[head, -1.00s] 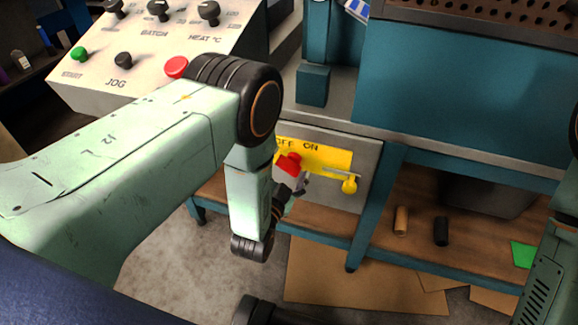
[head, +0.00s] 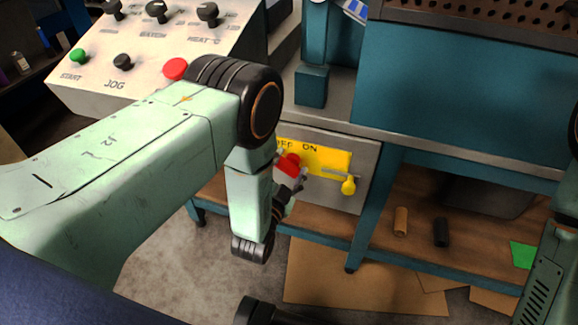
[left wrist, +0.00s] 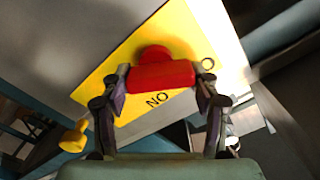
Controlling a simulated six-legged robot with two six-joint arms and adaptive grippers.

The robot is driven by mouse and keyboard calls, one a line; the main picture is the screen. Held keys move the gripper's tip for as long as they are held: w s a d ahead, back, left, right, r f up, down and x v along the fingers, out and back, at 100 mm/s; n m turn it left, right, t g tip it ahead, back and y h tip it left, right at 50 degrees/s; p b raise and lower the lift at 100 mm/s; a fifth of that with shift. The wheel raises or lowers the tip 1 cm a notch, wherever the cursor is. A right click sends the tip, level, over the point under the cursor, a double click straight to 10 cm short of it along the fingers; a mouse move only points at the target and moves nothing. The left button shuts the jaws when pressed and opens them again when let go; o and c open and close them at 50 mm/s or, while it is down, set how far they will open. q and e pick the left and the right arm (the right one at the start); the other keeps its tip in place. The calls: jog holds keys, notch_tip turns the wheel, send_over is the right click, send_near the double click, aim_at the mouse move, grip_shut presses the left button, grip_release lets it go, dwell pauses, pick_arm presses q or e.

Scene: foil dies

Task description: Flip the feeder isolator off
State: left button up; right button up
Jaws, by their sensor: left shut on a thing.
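The feeder isolator has a red handle (head: 289,164) on a yellow plate (head: 330,161) marked OFF and ON, set in a grey box front (head: 366,160) under the bench. My left gripper (head: 291,165) has its fingers on either side of the red handle. In the left wrist view the red handle (left wrist: 163,76) lies between the two fingertips (left wrist: 164,80), and the gripper is shut on it. ON reads upside down just below it there. The gripper hides part of the handle and plate in the head view. My right gripper is out of view.
A yellow knob-ended lever (head: 348,185) sticks out right of the handle. Above left is a control panel (head: 130,50) with a red button (head: 176,68). A teal bench leg (head: 372,215) stands to the right. The shelf holds a tan cylinder (head: 401,221) and a black one (head: 441,231).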

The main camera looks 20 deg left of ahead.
pick_arm(q)
jog(key=shift+n, duration=0.3)
jog(key=n+p, duration=0.1)
jog(key=n, duration=0.2)
jog(key=shift+a+p, duration=0.15)
jog(key=shift+p, duration=0.25)
jog(key=shift+a+f+n+p, duration=0.15)
jog(key=shift+n+p, duration=0.6)
jog(key=shift+n, duration=1.25)
jog(key=shift+c, duration=0.2)
jog(key=o, duration=1.2)
jog(key=shift+c, duration=0.2)
jog(key=s, duration=0.7)
jog(key=shift+s, duration=0.25)
